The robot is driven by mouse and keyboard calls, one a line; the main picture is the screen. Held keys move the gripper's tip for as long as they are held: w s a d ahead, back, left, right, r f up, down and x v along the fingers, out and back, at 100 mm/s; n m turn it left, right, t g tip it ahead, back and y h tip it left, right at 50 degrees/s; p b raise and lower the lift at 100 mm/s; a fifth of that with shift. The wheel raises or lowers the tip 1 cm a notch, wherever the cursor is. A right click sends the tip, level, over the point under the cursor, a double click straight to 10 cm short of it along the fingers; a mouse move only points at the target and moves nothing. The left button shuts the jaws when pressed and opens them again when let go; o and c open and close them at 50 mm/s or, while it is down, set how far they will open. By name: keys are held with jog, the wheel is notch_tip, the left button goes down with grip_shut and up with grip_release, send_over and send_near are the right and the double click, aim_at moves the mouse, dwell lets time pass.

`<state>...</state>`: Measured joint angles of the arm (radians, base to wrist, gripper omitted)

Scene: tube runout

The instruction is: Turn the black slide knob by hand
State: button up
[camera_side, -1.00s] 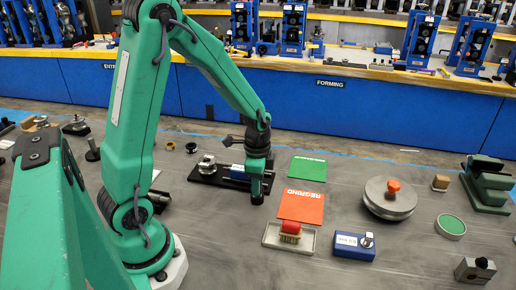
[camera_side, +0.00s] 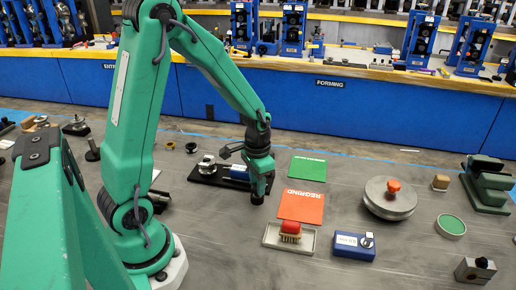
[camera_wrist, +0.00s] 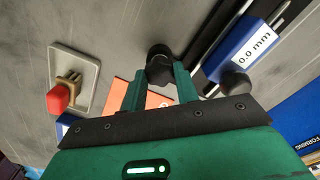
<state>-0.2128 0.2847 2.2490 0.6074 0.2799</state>
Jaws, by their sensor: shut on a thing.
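The black slide knob (camera_wrist: 157,58) shows in the wrist view between the tips of my two green fingers. My gripper (camera_wrist: 160,78) is shut on it. In the side view my gripper (camera_side: 258,196) points down at the near right end of the black slide base (camera_side: 203,176), and the fingers largely hide the knob. A blue readout block (camera_side: 238,173) sits on the slide; in the wrist view the block (camera_wrist: 245,50) reads 0.0 mm. A second dark round part (camera_wrist: 236,84) is beside my right finger in the wrist view.
An orange REGRIND card (camera_side: 302,206) and a green card (camera_side: 308,168) lie right of my gripper. A grey tray (camera_side: 300,243) holds a red-handled brush (camera_side: 291,229). A blue box (camera_side: 352,246) and a round steel plate (camera_side: 388,202) stand farther right.

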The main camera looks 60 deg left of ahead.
jog(key=o, duration=0.8)
jog(key=shift+r, duration=0.1)
jog(key=shift+r, duration=0.9)
